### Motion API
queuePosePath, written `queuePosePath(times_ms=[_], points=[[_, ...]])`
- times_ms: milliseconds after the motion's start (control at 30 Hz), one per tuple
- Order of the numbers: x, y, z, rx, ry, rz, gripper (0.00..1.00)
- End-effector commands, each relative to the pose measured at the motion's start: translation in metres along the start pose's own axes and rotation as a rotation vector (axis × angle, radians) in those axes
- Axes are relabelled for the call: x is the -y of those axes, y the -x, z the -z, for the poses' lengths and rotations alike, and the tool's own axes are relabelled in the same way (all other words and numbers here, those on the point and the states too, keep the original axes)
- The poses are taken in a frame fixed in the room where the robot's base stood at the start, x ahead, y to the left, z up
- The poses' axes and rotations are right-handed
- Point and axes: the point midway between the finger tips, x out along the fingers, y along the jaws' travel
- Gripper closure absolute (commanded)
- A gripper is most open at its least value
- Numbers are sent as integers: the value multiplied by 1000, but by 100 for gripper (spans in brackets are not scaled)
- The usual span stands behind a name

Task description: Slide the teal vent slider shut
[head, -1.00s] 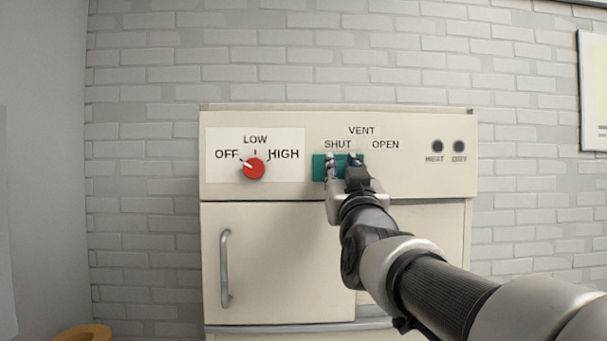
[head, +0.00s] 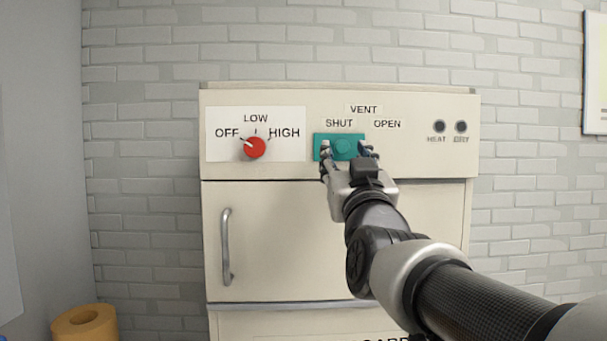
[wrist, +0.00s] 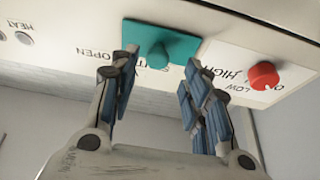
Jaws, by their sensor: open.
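The teal vent slider (head: 338,146) is a flat plate with a round knob on the cream panel, under the word SHUT and left of OPEN. It also shows in the wrist view (wrist: 181,44), its knob pointing toward the gripper. My gripper (head: 347,154) is open in front of the slider, its fingertips at the plate's lower edge in the head view. In the wrist view the gripper (wrist: 160,75) has its two blue-padded fingers apart, with the knob in the gap beyond the tips. Nothing is between the fingers.
A red dial (head: 254,147) stands on the white label to the left, its pointer toward OFF. Two dark round indicators (head: 440,126) are at the right. A door handle (head: 226,246) sticks out below. A tan roll (head: 84,323) is at lower left.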

Motion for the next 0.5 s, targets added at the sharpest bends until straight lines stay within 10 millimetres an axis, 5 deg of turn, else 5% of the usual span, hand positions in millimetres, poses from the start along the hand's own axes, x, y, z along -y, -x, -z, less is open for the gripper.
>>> queuePosePath(times_ms=[200, 500], points=[[0, 48, 2, -3, 0, 1, 57], [0, 77, 1, -2, -1, 1, 57]])
